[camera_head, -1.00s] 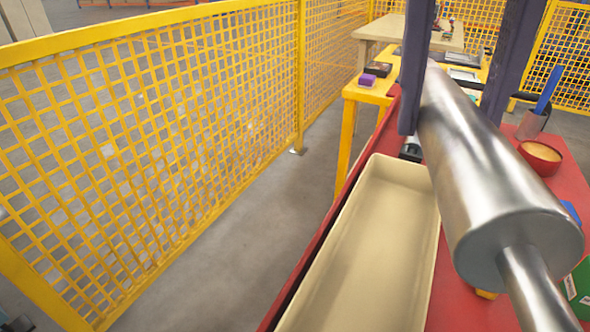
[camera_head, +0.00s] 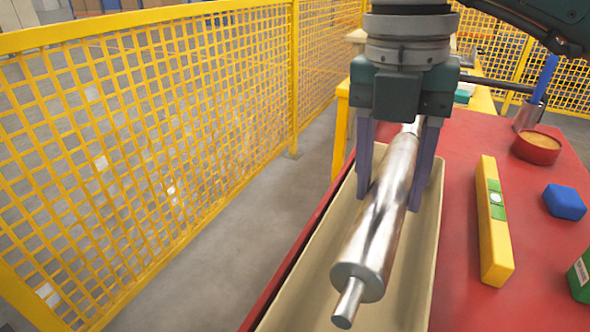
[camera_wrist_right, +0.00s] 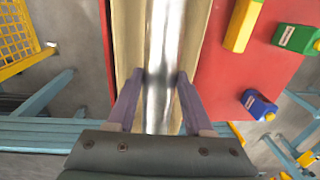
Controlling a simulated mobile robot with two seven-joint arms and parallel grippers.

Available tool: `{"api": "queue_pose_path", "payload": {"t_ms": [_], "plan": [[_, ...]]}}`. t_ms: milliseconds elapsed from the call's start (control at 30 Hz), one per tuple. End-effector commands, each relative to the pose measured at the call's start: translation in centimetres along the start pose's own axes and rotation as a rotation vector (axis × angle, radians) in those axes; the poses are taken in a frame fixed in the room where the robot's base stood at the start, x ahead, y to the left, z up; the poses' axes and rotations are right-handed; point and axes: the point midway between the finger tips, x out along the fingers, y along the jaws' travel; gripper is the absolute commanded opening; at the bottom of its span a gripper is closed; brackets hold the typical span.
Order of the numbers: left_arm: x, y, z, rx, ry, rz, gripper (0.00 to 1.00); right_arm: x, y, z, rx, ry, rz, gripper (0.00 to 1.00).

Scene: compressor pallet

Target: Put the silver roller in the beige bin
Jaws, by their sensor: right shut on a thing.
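The silver roller (camera_head: 382,217) is a shiny metal cylinder with a thinner shaft at each end. My right gripper (camera_head: 397,200) is shut on it, with one purple finger on each side of its body. The roller lies lengthwise within the outline of the beige bin (camera_head: 425,262), a long open tray on the red table. I cannot tell whether the roller touches the bin floor. The right wrist view shows the roller (camera_wrist_right: 162,60) between the fingers (camera_wrist_right: 160,103), with the bin walls (camera_wrist_right: 128,45) on both sides. My left gripper is not in view.
A yellow mesh fence (camera_head: 150,150) stands left, across a grey floor gap.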

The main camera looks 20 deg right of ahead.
Motion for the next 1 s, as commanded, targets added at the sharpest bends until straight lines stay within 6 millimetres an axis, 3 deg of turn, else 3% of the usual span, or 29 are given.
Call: {"api": "queue_pose_path", "payload": {"t_ms": [500, 967, 1000], "plan": [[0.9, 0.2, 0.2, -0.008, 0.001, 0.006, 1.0, 6.5, 0.6, 0.0, 0.0, -0.002, 0.0, 0.0], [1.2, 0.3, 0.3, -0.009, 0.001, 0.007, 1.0, 7.4, 0.7, 0.1, -0.001, -0.003, 0.003, 0.0], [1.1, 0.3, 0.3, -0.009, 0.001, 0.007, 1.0, 7.3, 0.6, 0.1, -0.001, -0.002, 0.001, 0.56]]}}
